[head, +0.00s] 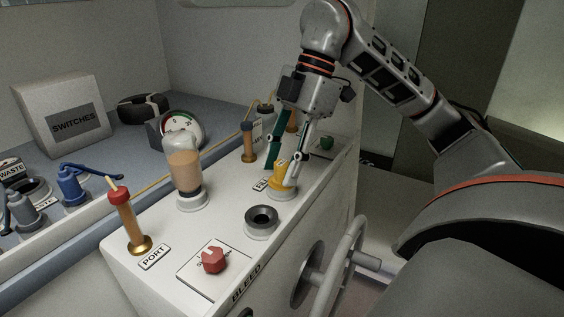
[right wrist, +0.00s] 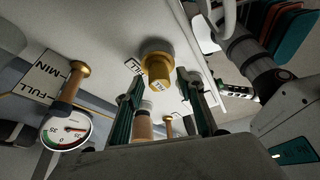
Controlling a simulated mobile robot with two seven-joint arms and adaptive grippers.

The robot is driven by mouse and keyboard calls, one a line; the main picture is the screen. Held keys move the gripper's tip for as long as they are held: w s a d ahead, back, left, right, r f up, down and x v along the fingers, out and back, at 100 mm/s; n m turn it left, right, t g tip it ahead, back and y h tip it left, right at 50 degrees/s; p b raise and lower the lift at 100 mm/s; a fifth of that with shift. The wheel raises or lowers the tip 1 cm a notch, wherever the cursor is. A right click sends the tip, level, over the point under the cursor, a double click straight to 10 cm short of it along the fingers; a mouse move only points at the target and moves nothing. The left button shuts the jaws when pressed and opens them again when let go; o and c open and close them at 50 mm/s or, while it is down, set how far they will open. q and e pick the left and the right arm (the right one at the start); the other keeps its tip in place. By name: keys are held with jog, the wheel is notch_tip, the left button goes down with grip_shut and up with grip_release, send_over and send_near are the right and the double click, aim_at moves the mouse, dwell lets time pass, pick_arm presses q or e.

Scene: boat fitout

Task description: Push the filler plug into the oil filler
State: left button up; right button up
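The yellow filler plug (head: 281,176) stands upright on a pale round collar (head: 283,194) on the white console; a partly hidden label beside it seems to begin with "FI", so this collar looks like the oil filler. I cannot tell how deep the plug sits. My right gripper (head: 282,172) points down at the plug, its fingers apart. In the right wrist view the plug (right wrist: 158,70) shows between the two fingertips (right wrist: 157,82), with gaps on both sides, so it is not gripped. My left gripper is not in view.
A black-ringed open socket (head: 262,219) and a red knob (head: 213,260) are nearer on the console. A glass bowl (head: 185,168) and a brass post with a red top (head: 128,222) stand left. A handwheel (head: 335,262) projects from the console's right side.

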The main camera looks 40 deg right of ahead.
jog(key=v, duration=1.2)
dwell(0.8)
